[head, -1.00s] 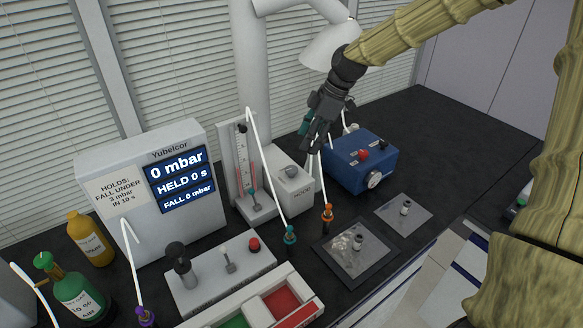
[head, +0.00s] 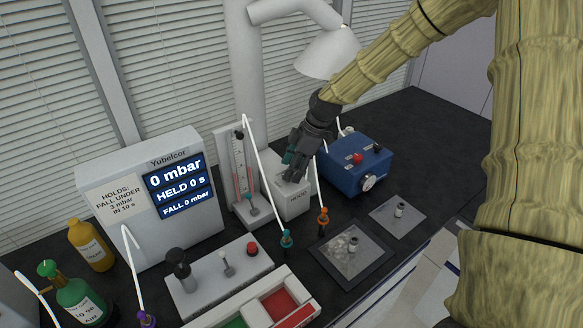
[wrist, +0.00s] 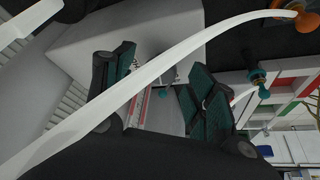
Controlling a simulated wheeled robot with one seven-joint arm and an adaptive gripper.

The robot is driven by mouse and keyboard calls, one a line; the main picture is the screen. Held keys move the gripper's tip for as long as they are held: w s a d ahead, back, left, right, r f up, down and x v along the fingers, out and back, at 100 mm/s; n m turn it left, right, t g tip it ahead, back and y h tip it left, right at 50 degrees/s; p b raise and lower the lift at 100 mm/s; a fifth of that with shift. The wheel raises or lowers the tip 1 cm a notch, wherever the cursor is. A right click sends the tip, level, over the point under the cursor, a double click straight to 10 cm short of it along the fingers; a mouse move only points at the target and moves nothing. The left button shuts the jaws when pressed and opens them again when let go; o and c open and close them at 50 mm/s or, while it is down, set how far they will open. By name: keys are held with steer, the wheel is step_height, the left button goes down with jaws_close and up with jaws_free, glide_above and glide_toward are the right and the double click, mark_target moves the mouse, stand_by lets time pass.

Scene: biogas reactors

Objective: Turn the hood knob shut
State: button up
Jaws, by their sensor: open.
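The hood box (head: 294,207), light grey with a HOOD label on its front, stands mid-bench in the head view. My gripper (head: 290,168) is over the top of this box, pointing down, and its fingers hide most or all of the grey hood knob. In the wrist view my gripper (wrist: 160,78) has its two teal-padded fingers apart. A small grey shape (wrist: 168,75) shows between them against the pale box; I cannot tell its turn position or whether a finger touches it.
A white hose (head: 262,170) arches close to the box and crosses the wrist view. A blue pump box (head: 355,172) stands right of my gripper, a flow tube panel (head: 237,165) left. A white lamp shade (head: 327,55) hangs above. The display reads 0 mbar.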

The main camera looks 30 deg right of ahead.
steer(key=shift+w+a+f, duration=0.1)
steer(key=shift+a+f, duration=0.15)
steer(key=shift+f, duration=0.25)
steer(key=c, duration=1)
steer(key=shift+c, duration=0.2)
